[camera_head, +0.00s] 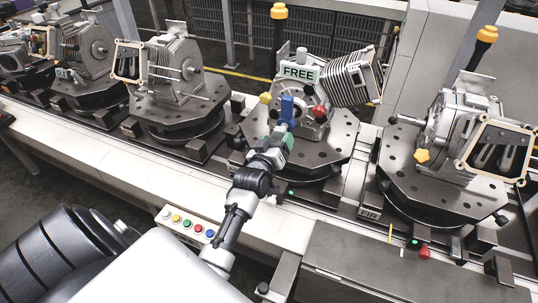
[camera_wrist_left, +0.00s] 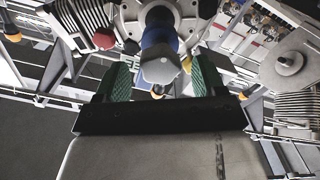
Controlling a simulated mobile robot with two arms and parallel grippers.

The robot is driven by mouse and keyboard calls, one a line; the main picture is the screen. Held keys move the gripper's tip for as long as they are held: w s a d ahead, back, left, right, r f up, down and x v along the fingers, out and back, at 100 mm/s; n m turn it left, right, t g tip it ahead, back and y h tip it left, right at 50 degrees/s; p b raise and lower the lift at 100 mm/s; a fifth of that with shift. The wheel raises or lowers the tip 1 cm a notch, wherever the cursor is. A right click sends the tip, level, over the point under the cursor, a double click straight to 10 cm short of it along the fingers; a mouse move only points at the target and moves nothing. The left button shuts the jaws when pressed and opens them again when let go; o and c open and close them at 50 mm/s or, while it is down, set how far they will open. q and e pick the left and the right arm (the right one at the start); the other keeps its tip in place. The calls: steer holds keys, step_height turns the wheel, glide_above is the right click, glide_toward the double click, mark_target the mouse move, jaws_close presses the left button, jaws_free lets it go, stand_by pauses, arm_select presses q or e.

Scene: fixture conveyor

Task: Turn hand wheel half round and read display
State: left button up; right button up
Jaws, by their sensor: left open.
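On the middle fixture, a grey round hub carries a blue handle (camera_head: 287,108), a red knob (camera_head: 319,112) and a yellow knob (camera_head: 265,98); this looks like the hand wheel. A display reading "FREE" (camera_head: 299,73) stands above it. My left gripper (camera_head: 275,142) is open just in front of the blue handle. In the left wrist view, the blue handle (camera_wrist_left: 159,35) with its grey end lies between the green finger pads of my left gripper (camera_wrist_left: 158,78), with gaps at both sides. The red knob (camera_wrist_left: 104,38) is at upper left there. My right gripper is not in view.
Neighbouring fixtures on dark turntables stand left (camera_head: 180,110) and right (camera_head: 440,180). A panel with coloured buttons (camera_head: 187,224) sits on the conveyor's front edge. Posts with yellow tops (camera_head: 279,12) stand behind. The pale ledge in front is mostly clear.

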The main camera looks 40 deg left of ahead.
arm_select(q)
steer(key=b+v, duration=0.1)
steer(key=v, duration=0.6)
steer(key=shift+s, duration=0.35)
